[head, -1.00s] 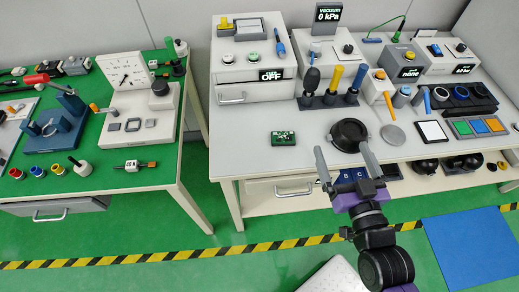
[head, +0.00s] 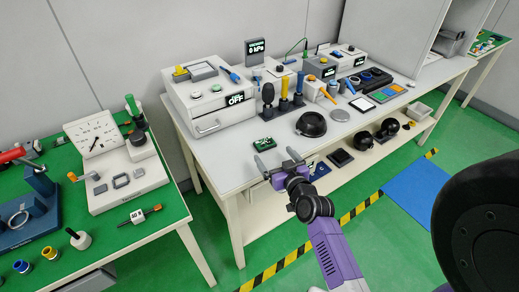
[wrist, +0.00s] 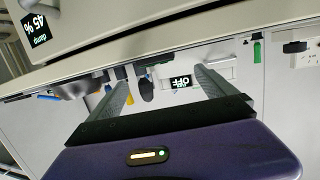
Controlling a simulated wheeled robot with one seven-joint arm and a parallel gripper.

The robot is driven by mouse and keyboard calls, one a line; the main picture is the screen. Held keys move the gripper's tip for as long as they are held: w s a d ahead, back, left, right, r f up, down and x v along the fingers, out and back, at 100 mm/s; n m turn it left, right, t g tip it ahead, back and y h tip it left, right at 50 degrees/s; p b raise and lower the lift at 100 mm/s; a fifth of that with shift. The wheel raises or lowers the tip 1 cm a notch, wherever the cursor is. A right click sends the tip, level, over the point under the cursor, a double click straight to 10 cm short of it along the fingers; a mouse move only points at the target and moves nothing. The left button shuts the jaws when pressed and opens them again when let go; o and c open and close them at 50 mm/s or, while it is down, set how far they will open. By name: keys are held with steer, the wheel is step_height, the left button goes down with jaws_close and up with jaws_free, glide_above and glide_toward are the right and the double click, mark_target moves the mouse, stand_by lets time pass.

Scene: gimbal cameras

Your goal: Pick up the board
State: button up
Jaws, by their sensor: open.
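The board, a small green circuit board (head: 264,144) with pale parts on it, lies flat on the white bench near its front edge in the head view. My gripper (head: 276,159) is open and empty, its two grey fingers spread. In the head view the fingertips appear just below and to the right of the board, at the bench's front edge, apart from it. How high they are above the bench is hard to tell.
A round black dish (head: 311,124) sits right of the board. A white box with an OFF display (head: 210,105) and a stand of upright tools (head: 283,97) are behind it. A green-topped table (head: 175,208) stands at left. The bench around the board is clear.

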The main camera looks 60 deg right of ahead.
mark_target(265, 143)
steer(key=shift+x, duration=1.2)
steer(key=shift+f+x, duration=0.15)
steer(key=shift+x, duration=1.2)
steer(key=shift+f+x, duration=0.15)
steer(key=shift+x, duration=1.2)
steer(key=shift+s+d, duration=0.1)
steer(key=shift+s, duration=0.1)
steer(key=shift+c, duration=0.2)
steer(key=c, duration=1.4)
steer(key=shift+o, duration=0.2)
